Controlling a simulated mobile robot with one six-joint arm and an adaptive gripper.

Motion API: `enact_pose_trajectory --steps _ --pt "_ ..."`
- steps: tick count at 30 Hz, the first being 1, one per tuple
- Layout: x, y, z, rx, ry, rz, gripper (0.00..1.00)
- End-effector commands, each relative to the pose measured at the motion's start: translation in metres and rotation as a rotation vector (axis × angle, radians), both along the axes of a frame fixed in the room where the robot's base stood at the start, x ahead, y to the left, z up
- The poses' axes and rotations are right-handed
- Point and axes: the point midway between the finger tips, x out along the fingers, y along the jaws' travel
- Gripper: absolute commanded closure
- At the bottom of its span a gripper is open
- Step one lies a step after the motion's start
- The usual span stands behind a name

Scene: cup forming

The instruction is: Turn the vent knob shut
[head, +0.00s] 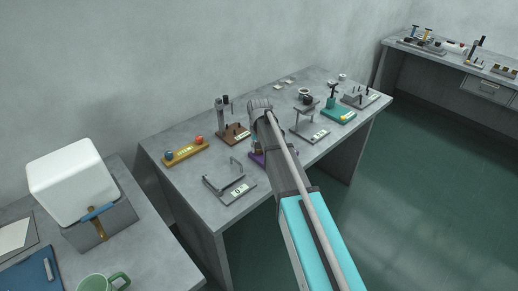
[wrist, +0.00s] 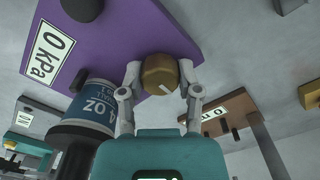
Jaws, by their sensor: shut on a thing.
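In the wrist view a brass-coloured knob (wrist: 157,70) with a short slanted white mark sits at the edge of a purple plate (wrist: 130,35). My gripper (wrist: 160,78) has one finger on each side of the knob and is shut on it. The plate bears a "0 kPa" display (wrist: 48,55). A canister with a blue "4 OZ" label (wrist: 100,103) stands beside my left finger. In the head view my arm hides the knob and most of the purple plate (head: 257,159); my gripper cannot be made out clearly there.
A yellow stand with a blue and a red ball (head: 184,153), a brown stand (head: 233,134), a grey stand with a handle (head: 230,190), a grey platform (head: 309,131) and a green stand (head: 338,111) surround my gripper. The table's left front (head: 205,208) is clear.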

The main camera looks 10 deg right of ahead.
Motion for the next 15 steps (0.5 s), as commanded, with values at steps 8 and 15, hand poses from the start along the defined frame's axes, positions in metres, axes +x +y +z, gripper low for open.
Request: enact_pose_trajectory --steps 8,15 --pt "-0.0001 0.0000 -0.0001 0.000 0.000 0.052 1.00" --pt "-0.0001 0.0001 -0.0001 0.000 0.000 0.053 1.00"
